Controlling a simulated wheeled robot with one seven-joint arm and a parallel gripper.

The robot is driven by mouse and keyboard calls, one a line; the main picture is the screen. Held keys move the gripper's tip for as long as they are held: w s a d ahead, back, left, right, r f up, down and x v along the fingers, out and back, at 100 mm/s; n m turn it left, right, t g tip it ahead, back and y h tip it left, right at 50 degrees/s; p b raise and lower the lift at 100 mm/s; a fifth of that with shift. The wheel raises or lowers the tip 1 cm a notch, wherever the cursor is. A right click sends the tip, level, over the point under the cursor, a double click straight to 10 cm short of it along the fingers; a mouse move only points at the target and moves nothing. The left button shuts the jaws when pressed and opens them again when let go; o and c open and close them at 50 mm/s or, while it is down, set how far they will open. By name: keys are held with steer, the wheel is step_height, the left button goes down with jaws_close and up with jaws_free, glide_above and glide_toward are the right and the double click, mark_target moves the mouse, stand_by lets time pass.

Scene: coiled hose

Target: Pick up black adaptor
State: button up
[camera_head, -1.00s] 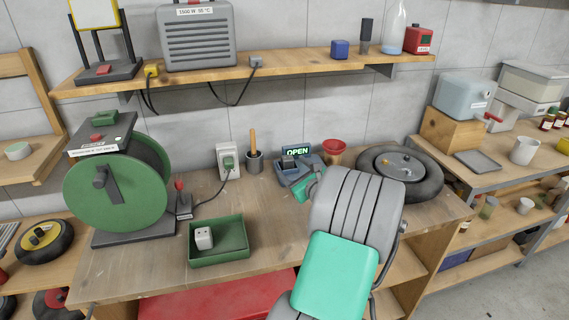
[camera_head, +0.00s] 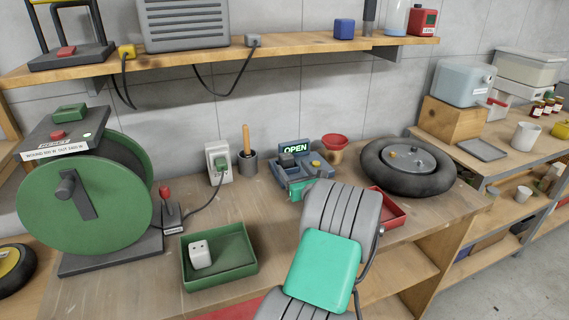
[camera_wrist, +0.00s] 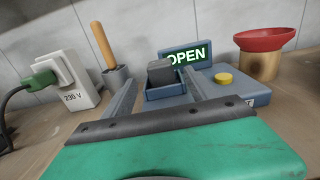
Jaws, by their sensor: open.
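A dark, nearly black block (camera_wrist: 160,73), which looks like the black adaptor, sits in a blue holder (camera_wrist: 166,92) in the wrist view. Behind it is a lit OPEN sign (camera_wrist: 185,55), and a yellow button (camera_wrist: 223,78) is to its right. In the head view the block (camera_head: 287,160) is at the back of the bench. My gripper (camera_wrist: 160,80) is open, its two grey fingers pointing towards the block from either side in the picture. I cannot tell how far apart they are in depth. My arm hides the gripper's fingers in the head view.
A green tray (camera_head: 220,283) with a white cube adaptor (camera_head: 200,254) is left of my arm. A red tray (camera_head: 397,214) and a wheel (camera_head: 409,178) are to the right. A wall socket (camera_wrist: 78,92), a wooden-handled tool (camera_wrist: 104,45) and a red bowl (camera_wrist: 264,38) stand nearby.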

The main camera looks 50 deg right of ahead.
mark_target(289, 162)
steer(key=x, duration=0.4)
steer(key=shift+r, duration=0.1)
steer(key=shift+c, duration=0.5)
jaws_close()
